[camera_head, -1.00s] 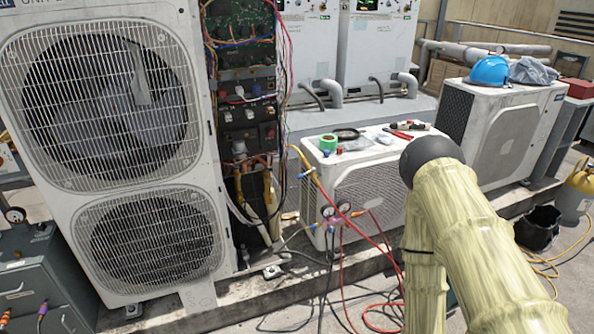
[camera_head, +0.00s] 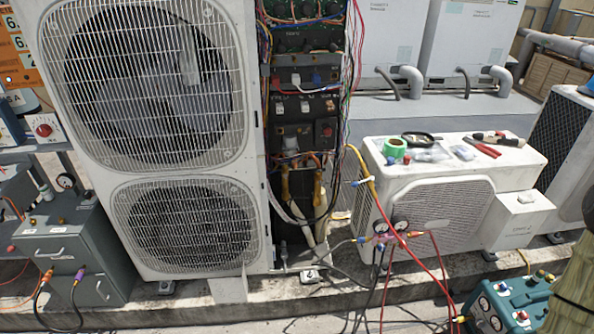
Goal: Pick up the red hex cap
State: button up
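I cannot clearly make out a red hex cap. Small red fittings also show on the teal box (camera_head: 510,305) at the lower right. My gripper is out of view. Only part of my arm in its pale sleeve shows at the right edge.
A tall two-fan condenser (camera_head: 160,205) with open wiring stands left of centre. Red-handled pliers (camera_head: 484,149) and a black ring-shaped item (camera_head: 418,138) lie on the low condenser. Gauges and hoses (camera_head: 385,240) hang at its front left. A grey box (camera_head: 75,250) stands at the left.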

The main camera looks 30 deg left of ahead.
aim_at(407, 161)
jog(key=u, duration=0.5)
jog(key=i, duration=0.9)
jog(key=u, duration=0.7)
